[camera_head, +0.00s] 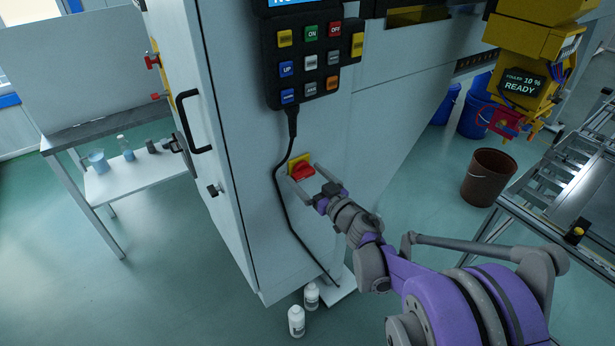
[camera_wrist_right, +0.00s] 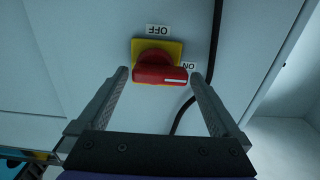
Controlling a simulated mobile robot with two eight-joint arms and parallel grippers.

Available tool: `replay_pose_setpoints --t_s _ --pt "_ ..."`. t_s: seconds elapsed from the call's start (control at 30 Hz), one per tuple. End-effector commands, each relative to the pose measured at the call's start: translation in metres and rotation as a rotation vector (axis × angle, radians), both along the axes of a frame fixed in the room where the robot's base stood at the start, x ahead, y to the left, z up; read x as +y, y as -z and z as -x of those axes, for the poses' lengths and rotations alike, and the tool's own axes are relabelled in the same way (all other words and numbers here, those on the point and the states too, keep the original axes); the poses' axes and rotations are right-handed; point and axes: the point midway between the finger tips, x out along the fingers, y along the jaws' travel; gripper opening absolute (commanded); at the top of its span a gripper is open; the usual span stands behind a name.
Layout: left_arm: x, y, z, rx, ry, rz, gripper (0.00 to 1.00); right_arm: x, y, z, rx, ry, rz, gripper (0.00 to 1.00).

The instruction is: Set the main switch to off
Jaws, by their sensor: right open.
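The main switch is a red rotary knob (camera_head: 303,172) on a yellow plate (camera_head: 293,160), low on the grey cabinet front. In the right wrist view the red knob (camera_wrist_right: 160,75) lies sideways with its white mark at the right end, beside the ON label (camera_wrist_right: 189,66). The OFF label (camera_wrist_right: 158,30) is at the top of the yellow plate (camera_wrist_right: 173,47) and reads upside down. My right gripper (camera_head: 302,176) is open, its fingers (camera_wrist_right: 158,78) on either side of the knob's ends, with small gaps visible. My left gripper is not in view.
A black cable (camera_head: 279,190) hangs from the keypad panel (camera_head: 310,60) and passes close beside the switch. A black door handle (camera_head: 190,120) sticks out at left. White bottles (camera_head: 296,321) stand on the floor below. A brown bucket (camera_head: 487,177) stands at right.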

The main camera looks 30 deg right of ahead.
Motion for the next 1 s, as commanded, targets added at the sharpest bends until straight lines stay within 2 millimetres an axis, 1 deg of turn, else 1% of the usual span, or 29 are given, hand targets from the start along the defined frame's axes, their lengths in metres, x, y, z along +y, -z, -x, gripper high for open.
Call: replay_pose_setpoints --t_s 0.07,0.2,0.37,0.4,0.47,0.77,1.0 --pt "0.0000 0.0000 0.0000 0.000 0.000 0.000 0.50 -0.0001 0.0000 0.0002 0.000 0.000 0.000 0.98" --pt "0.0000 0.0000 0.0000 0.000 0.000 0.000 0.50 -0.0001 0.0000 0.0004 0.000 0.000 0.000 0.73" --pt "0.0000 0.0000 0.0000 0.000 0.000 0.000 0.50 -0.0001 0.0000 0.0005 0.000 0.000 0.000 0.44" --pt "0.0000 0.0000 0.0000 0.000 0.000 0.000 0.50 -0.0001 0.0000 0.0005 0.000 0.000 0.000 0.37" --pt "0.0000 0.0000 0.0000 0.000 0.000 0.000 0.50 -0.0001 0.0000 0.0006 0.000 0.000 0.000 0.27" --pt "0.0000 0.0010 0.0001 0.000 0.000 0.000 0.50 0.0000 0.0005 0.0007 -0.003 0.000 0.039 0.27" --pt "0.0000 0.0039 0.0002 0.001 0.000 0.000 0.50 0.0006 0.0019 0.0008 -0.014 0.000 0.176 0.27"
